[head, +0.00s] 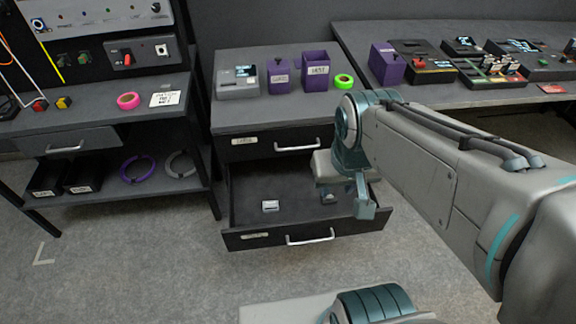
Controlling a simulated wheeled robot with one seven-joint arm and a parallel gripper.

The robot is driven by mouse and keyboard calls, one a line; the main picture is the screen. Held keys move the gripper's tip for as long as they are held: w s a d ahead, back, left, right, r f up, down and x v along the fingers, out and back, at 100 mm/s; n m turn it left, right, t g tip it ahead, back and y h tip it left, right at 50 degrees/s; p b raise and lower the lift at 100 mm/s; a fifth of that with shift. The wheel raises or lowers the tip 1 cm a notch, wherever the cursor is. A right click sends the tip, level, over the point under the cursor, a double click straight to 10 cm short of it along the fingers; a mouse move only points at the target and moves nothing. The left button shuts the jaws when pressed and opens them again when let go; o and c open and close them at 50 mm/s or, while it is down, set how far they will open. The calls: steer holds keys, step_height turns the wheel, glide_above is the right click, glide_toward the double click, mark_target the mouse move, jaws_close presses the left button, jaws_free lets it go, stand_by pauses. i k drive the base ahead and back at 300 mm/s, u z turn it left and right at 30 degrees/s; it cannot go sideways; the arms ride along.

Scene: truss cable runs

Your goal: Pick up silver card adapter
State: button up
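A small silver-and-white item (270,206), which looks like a card adapter, lies in the left part of the open lower drawer (245,237). A second small greyish item (329,197) shows in the drawer's right part, under my gripper and partly covered; I cannot tell what it is. My gripper (343,200) hangs over the right part of the drawer, to the right of the silver item and apart from it. Its fingers look spread, with one teal finger clear at the right. The other is partly hidden by the wrist. I see nothing held.
The upper drawer (277,144) is shut. A bench (100,130) is at left, and a device-covered table (430,97) at right. The floor in front is clear at left.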

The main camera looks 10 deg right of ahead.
mark_target(271, 206)
steer(key=u, duration=1.65)
steer(key=i, duration=1.1)
steer(key=z, duration=2.8)
